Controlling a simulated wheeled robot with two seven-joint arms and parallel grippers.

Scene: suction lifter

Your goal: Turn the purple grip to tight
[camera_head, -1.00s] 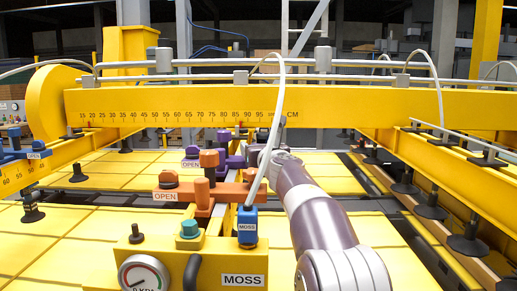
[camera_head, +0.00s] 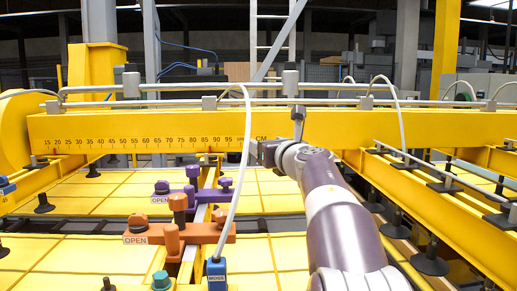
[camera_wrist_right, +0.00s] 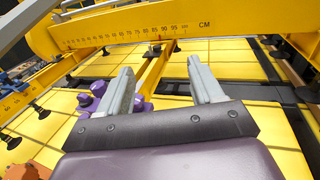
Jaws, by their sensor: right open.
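The purple clamp assembly (camera_head: 192,190) stands on the yellow crossbar left of centre, with a taller purple grip (camera_head: 192,172) and lower purple knobs (camera_head: 225,184) around it. A white label by it reads OPEN. In the right wrist view its purple parts (camera_wrist_right: 86,102) are left of my fingers and partly hidden behind the left finger. My right gripper (camera_head: 262,153) is to the right of the purple parts, apart from them; in the wrist view its fingers (camera_wrist_right: 164,80) are spread with nothing between them. My left gripper is not in view.
An orange clamp (camera_head: 205,232), also labelled OPEN, stands nearer me. A blue piece (camera_head: 216,272) labelled MOSS, with a white hose, is in front. The yellow ruler beam (camera_head: 110,130) spans behind. Suction cups (camera_head: 430,262) hang at right.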

